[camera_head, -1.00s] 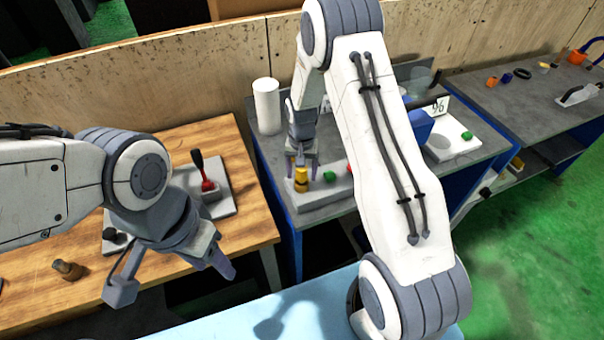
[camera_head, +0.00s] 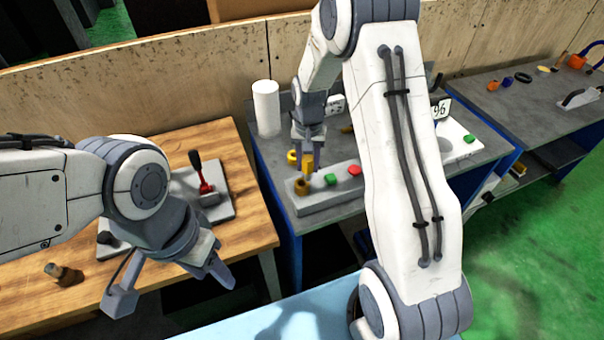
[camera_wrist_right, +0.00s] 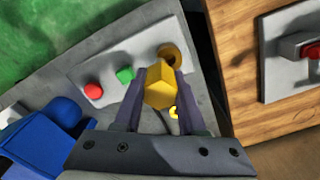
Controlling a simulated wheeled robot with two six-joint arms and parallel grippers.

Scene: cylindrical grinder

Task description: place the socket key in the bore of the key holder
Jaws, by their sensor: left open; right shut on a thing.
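The yellow socket key (camera_head: 307,163) is between the fingers of my right gripper (camera_head: 308,165), which is shut on it. The key also shows as a yellow block in the right wrist view (camera_wrist_right: 160,86). The brass key holder (camera_head: 302,187) is at the left end of a grey button panel; its dark bore shows uncovered in the right wrist view (camera_wrist_right: 171,54). The key appears apart from the holder, just behind and above it in the head view. My left gripper (camera_head: 175,285) is open and empty, in front of the wooden table.
The grey panel (camera_head: 335,200) carries a green button (camera_head: 331,179) and a red button (camera_head: 355,170). A white cylinder (camera_head: 266,108) stands behind it. The wooden table (camera_head: 245,165) at left holds a red-handled lever (camera_head: 205,183) and a small brown part (camera_head: 62,274).

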